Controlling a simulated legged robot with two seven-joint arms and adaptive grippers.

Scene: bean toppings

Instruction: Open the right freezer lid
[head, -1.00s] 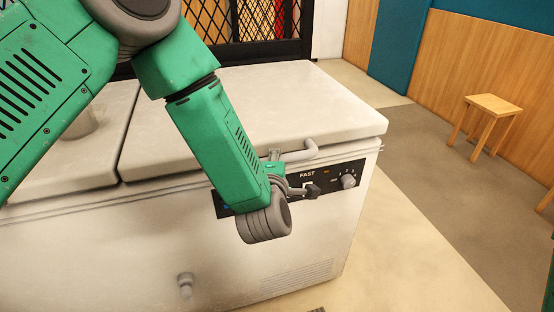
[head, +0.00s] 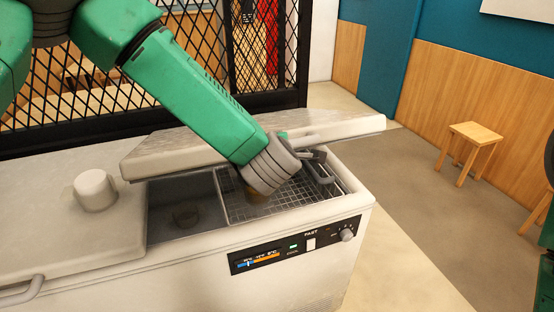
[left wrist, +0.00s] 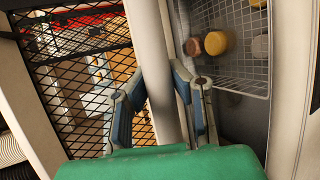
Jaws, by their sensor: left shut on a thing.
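The right freezer lid (head: 175,150) is a pale slab. In the head view it is raised and tilted, with the right compartment showing beneath it. My left gripper (head: 322,163) is at the lid's front edge, partly hidden behind my own wrist. In the left wrist view the left gripper (left wrist: 165,95) has one finger on each side of a pale upright bar, the lid's edge (left wrist: 150,40), and is shut on the lid. Whether it grips the handle or the edge itself is hard to tell. My right gripper is not in view.
A wire basket (head: 235,200) sits in the open compartment; several round tubs (left wrist: 216,43) show in the wrist view. A black mesh partition (head: 75,100) stands behind. A wooden stool (head: 478,132) stands right.

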